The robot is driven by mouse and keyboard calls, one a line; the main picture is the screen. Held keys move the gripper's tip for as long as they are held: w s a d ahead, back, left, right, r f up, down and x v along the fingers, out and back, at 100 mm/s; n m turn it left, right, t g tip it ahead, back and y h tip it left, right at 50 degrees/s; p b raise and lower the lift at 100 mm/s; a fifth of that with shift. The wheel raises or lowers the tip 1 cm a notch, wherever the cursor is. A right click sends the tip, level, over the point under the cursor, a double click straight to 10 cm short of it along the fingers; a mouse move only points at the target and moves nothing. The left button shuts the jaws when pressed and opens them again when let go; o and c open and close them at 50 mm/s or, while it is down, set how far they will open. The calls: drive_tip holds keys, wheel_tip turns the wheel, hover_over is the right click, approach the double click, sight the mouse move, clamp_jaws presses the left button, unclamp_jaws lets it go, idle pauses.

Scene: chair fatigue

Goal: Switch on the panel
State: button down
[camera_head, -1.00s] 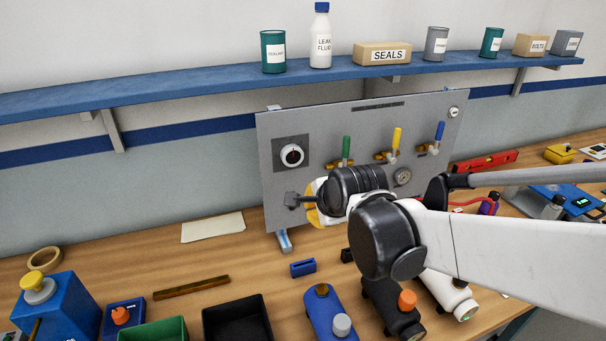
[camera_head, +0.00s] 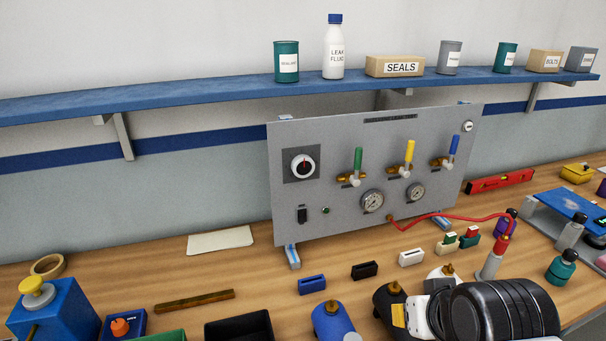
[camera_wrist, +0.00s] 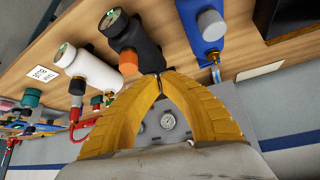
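The grey panel (camera_head: 335,150) stands upright on the bench. It carries a black rocker switch (camera_head: 302,215) at lower left, a small green lamp (camera_head: 326,210) beside it, a round dial (camera_head: 303,166), green, yellow and blue valve levers and two gauges. I cannot tell whether the lamp is lit. My gripper (camera_wrist: 158,78) has its yellow fingers brought together at the tips, with nothing seen between them. In the head view it is low at right, in front of and apart from the panel. Part of the panel (camera_wrist: 172,134) shows between the fingers in the wrist view.
Several canisters, including a blue one (camera_head: 331,321), stand in front of the panel. A red hose (camera_head: 450,214) runs from the panel to the right. Small blue (camera_head: 312,284), black and white blocks lie before the panel. A shelf (camera_head: 200,98) hangs above.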

drive_tip(key=w+a+r+m+t+y+p, duration=0.1)
drive_tip(key=w+a+m+p, duration=0.15)
drive_tip(key=w, duration=0.25)
drive_tip(key=w+a+r+m+t+p, duration=0.1)
drive_tip(key=w+a+r+m, duration=0.1)
drive_tip(key=w+a+m, duration=0.3)
drive_tip(key=m+t+y+p, duration=0.1)
drive_tip(key=m+y+p, duration=0.1)
drive_tip(key=m, duration=0.5)
approach(304, 224)
drive_tip(key=b+x, duration=0.2)
drive_tip(key=x, duration=0.1)
drive_tip(key=b+x, duration=0.1)
drive_tip(key=x, duration=0.1)
drive_tip(key=shift+s+d+f, duration=0.1)
drive_tip(key=shift+s+f, duration=0.2)
drive_tip(key=shift+f, duration=0.1)
drive_tip(key=shift+w+a, duration=0.2)
drive_tip(key=shift+w, duration=0.45)
drive_tip(key=shift+b, duration=0.35)
